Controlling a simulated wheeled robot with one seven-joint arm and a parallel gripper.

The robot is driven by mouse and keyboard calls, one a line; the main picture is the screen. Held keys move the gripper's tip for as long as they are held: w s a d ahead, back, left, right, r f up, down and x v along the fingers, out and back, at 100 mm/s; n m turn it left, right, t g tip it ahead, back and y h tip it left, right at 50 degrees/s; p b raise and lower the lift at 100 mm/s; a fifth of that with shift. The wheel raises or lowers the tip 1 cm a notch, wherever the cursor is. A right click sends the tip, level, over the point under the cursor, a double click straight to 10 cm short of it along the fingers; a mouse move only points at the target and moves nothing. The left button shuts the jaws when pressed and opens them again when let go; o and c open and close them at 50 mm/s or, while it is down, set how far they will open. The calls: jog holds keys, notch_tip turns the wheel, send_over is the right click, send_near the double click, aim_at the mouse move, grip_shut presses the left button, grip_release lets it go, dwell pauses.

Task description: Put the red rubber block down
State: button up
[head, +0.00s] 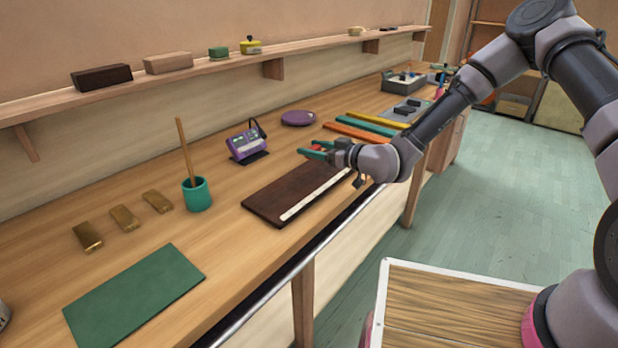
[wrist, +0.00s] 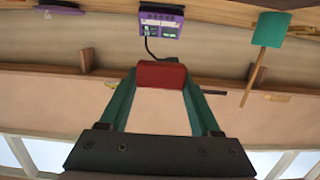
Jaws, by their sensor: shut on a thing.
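My gripper (head: 318,151) is shut on the red rubber block (wrist: 161,75). In the wrist view the block sits between the tips of the two teal fingers. In the head view only a small red patch of it shows between the fingers. My gripper is above the workbench, over the far end of a dark brown board (head: 262,204) with a pale strip along its front edge. The block appears held clear of the surfaces; the exact height is hard to tell.
Orange (head: 358,133), teal (head: 373,125) and yellow (head: 378,119) bars lie right. A teal cup (head: 197,195) with a stick, brass bars (head: 124,218) and a bare green mat (head: 135,293) are left.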

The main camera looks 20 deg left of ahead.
aim_at(314, 182)
notch_tip(314, 182, down, 9)
jog(key=shift+r, duration=0.2)
dwell(0.3)
jog(key=o, duration=1.5)
jog(key=shift+f, duration=0.15)
jog(key=shift+c, duration=0.2)
